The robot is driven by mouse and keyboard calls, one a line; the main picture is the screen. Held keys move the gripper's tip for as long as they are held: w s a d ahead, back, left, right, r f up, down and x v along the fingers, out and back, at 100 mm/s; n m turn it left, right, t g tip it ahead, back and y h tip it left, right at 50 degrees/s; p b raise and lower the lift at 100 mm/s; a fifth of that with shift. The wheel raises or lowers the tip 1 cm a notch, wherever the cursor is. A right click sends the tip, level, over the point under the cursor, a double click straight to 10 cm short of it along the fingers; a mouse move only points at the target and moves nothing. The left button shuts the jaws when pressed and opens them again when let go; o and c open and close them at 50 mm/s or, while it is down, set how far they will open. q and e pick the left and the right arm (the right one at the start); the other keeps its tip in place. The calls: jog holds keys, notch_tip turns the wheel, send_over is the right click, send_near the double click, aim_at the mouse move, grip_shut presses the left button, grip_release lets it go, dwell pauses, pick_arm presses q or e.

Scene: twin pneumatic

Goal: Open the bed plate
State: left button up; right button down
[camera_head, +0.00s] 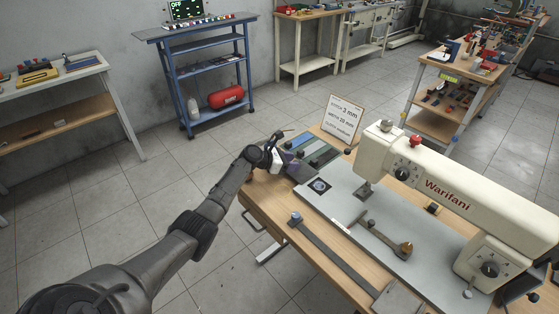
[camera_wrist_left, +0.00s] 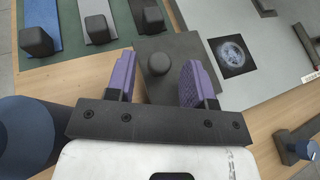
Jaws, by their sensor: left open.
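The machine's light grey bed plate (camera_head: 345,205) lies flat on the wooden table under the cream Warifani arm (camera_head: 445,185). It also shows at the right of the left wrist view (camera_wrist_left: 268,75). My left gripper (camera_head: 279,158) is at the table's left end, beside the plate's corner. Its purple fingers are open (camera_wrist_left: 158,78), with a dark grey block bearing a round knob (camera_wrist_left: 158,62) between them. I cannot tell whether the fingers touch the block. My right gripper is not in view.
A green tray with coloured bars (camera_head: 316,150) lies behind the gripper. A sign (camera_head: 343,117) stands at the table's back. Floor is clear on the left.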

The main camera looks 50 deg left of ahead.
pick_arm(q)
jog(key=p+v, duration=0.4)
jog(key=v, duration=0.9)
jog(key=shift+s+p, duration=0.2)
jog(key=shift+p, duration=0.15)
jog(key=shift+r, duration=0.1)
